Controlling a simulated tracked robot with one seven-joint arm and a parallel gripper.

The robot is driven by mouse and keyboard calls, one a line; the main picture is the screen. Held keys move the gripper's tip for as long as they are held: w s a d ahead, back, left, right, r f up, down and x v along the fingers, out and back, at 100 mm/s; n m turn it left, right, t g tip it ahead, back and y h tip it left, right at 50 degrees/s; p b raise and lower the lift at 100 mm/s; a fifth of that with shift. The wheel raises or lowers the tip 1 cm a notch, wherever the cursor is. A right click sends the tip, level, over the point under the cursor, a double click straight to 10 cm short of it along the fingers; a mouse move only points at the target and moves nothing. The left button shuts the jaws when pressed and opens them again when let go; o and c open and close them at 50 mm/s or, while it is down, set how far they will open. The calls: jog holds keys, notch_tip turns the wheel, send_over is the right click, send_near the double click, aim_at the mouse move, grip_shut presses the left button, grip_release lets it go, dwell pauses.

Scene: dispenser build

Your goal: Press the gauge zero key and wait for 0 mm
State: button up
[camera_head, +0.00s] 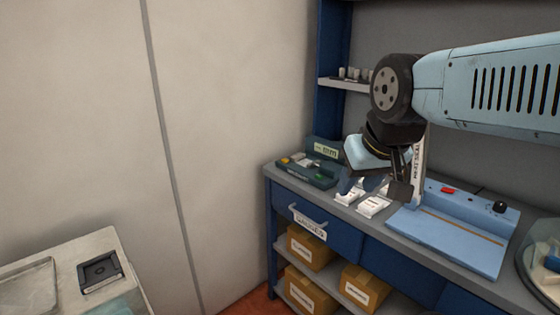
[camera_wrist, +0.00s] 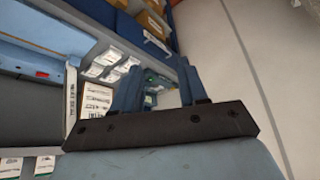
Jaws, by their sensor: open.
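The gauge (camera_head: 304,174) is a dark green box at the left end of the blue workbench. Its raised display (camera_head: 326,151) shows "mm", but the digits are too small to read. Small yellow, white and green parts show on its top; I cannot tell which is the zero key. My gripper (camera_head: 362,184) is above the bench, right of the gauge and apart from it. In the wrist view my gripper (camera_wrist: 160,82) is open and empty, with part of the green gauge (camera_wrist: 153,80) showing between and beyond the fingers.
White labelled packets (camera_head: 373,206) lie on the bench below my gripper. A light blue device (camera_head: 450,238) with a red key and black knob stands to the right. Cardboard boxes (camera_head: 310,248) sit on shelves below. A pale counter (camera_head: 70,262) is at lower left.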

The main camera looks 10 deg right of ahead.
jog(key=shift+c, duration=0.3)
grip_shut()
dwell(1.3)
